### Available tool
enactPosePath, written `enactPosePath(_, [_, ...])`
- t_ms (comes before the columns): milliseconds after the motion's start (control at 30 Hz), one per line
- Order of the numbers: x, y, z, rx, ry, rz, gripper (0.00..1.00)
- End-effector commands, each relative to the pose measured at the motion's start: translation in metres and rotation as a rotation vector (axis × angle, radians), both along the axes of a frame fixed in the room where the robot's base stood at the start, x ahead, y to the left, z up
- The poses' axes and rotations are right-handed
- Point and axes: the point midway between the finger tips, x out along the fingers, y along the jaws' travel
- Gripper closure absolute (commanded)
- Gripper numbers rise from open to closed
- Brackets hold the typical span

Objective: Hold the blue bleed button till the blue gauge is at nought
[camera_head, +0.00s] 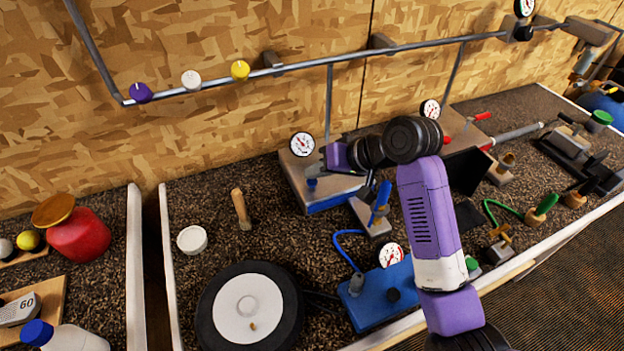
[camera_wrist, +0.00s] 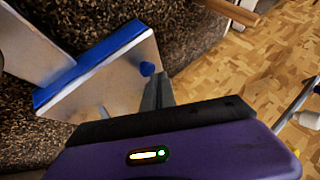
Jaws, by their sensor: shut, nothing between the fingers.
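A metal block with a blue edge (camera_head: 330,202) stands on the bench, and a white-faced gauge (camera_head: 302,144) rises at its back left. The gauge's needle is too small to read surely. A small blue button (camera_head: 312,183) is on the block's face. The wrist view also shows the block (camera_wrist: 110,85) and the button (camera_wrist: 147,69). My gripper (camera_head: 322,160) is at the block, just above the button in the head view. In the wrist view its shut, empty fingers (camera_wrist: 160,82) end right beside the button; I cannot tell whether they touch it.
A blue box (camera_head: 375,300) with a gauge (camera_head: 390,254) and hose stands in front of the block. A blue-handled lever (camera_head: 380,200) is close right of my gripper. A wheel (camera_head: 248,306) lies front left. A pipe (camera_head: 330,62) runs along the wall.

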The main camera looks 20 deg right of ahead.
Motion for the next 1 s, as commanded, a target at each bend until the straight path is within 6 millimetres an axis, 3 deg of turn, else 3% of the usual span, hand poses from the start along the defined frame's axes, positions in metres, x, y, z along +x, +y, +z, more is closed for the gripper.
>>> enactPosePath(1000, [0.000, 0.000, -0.011, 0.001, 0.001, 0.000, 1.00])
